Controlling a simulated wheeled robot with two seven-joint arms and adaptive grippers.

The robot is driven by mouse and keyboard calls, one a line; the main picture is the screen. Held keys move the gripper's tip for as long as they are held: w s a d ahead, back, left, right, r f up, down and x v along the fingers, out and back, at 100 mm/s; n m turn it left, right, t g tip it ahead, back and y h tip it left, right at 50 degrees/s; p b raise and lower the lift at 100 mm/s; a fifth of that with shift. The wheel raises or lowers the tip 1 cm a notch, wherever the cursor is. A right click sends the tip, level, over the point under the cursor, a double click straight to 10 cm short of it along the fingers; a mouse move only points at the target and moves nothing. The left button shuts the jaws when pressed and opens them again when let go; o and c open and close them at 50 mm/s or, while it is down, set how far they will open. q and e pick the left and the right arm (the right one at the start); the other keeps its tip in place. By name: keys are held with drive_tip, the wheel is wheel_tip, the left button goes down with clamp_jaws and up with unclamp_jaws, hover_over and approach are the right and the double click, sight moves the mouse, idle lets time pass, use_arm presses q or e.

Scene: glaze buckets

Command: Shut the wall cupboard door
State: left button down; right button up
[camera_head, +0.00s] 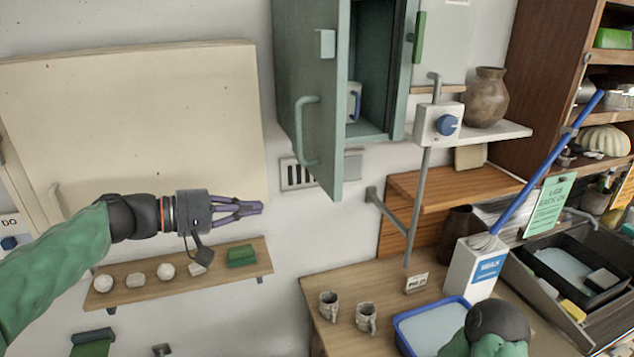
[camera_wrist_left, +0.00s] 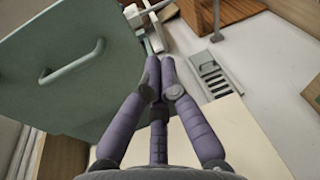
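The wall cupboard (camera_head: 398,70) hangs at the top centre with its grey-green door (camera_head: 327,110) standing open at its left side. The door's outer face, with a bar handle (camera_head: 308,130), faces left. A mug (camera_head: 354,102) stands inside. My left gripper (camera_head: 258,208) is in front of the wall, left of and below the door in the picture, apart from it. Its purple fingers are together and hold nothing. In the left wrist view the door (camera_wrist_left: 90,95) and its handle (camera_wrist_left: 70,72) show to the left of the fingertips (camera_wrist_left: 160,62). My right gripper is not in view.
A small shelf (camera_head: 185,287) with several pale lumps and a green block is below my left gripper. A large cream board (camera_head: 130,120) is behind it. A switch box on a post (camera_head: 438,124) is right of the cupboard. Two mugs (camera_head: 328,305) stand on the table.

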use_arm(q)
drive_tip(key=s+r+m+h, duration=0.25)
drive_tip(key=s+r, duration=0.35)
drive_tip(key=r, duration=0.4)
drive_tip(key=g+p, duration=0.1)
drive_tip(key=p, duration=0.2)
approach(332, 158)
drive_tip(key=shift+h, duration=0.25)
drive_tip(key=x, duration=0.6)
drive_tip(key=shift+w+d+f, duration=0.1)
drive_tip(key=shift+d, duration=0.25)
drive_tip(key=shift+w+d, duration=0.1)
drive_tip(key=shift+d, duration=0.05)
drive_tip(key=shift+d, duration=0.1)
